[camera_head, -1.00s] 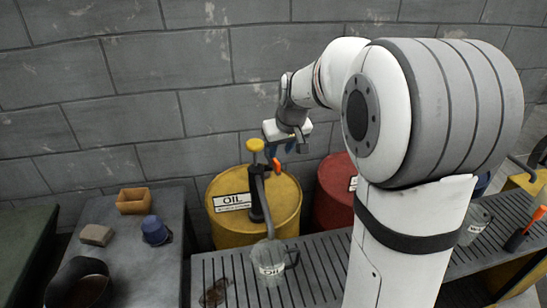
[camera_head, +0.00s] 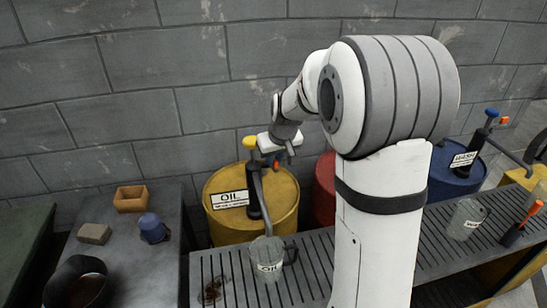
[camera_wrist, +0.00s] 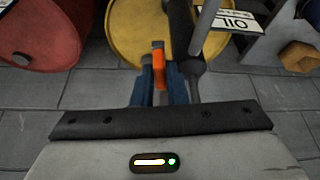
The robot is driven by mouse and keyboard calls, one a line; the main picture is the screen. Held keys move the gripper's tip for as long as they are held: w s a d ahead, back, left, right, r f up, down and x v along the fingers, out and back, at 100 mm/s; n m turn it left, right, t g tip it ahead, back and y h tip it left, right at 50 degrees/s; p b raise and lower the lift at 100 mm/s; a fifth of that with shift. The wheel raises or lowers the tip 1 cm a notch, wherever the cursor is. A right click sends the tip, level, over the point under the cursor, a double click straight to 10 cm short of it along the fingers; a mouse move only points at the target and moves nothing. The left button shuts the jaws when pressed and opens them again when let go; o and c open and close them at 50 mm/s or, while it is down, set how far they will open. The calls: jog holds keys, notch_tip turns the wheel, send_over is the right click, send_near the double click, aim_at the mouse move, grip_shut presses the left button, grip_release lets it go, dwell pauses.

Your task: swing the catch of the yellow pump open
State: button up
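The yellow pump stands on the oil barrel (camera_head: 280,212), with a yellow knob (camera_head: 250,142) on top and a dark body (camera_head: 252,190). Its orange catch (camera_wrist: 160,68) shows in the wrist view between the two blue fingers of my gripper (camera_wrist: 161,88). The fingers lie close on both sides of it; I cannot tell whether they touch it. In the head view my gripper (camera_head: 272,158) is just right of the pump top, and it partly hides the catch there. The pump's grey spout pipe (camera_wrist: 203,30) runs close to the right finger.
A clear jug (camera_head: 268,262) stands on the slatted bench (camera_head: 310,275) below the spout. A red barrel (camera_head: 324,190) is right of the oil barrel, and a blue barrel with its own pump (camera_head: 455,182) farther right. The grey wall is close behind.

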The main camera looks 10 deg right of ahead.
grip_shut()
jog(key=shift+d+f+n+b, duration=0.1)
jog(key=shift+d+n+b, duration=0.15)
jog(key=shift+n+b, duration=0.25)
jog(key=shift+w+d+y, duration=0.1)
jog(key=shift+y, duration=0.2)
jog(key=shift+o, duration=2.4)
grip_release()
jog(key=a+v, duration=0.1)
jog(key=v, duration=0.7)
jog(key=shift+d, duration=0.45)
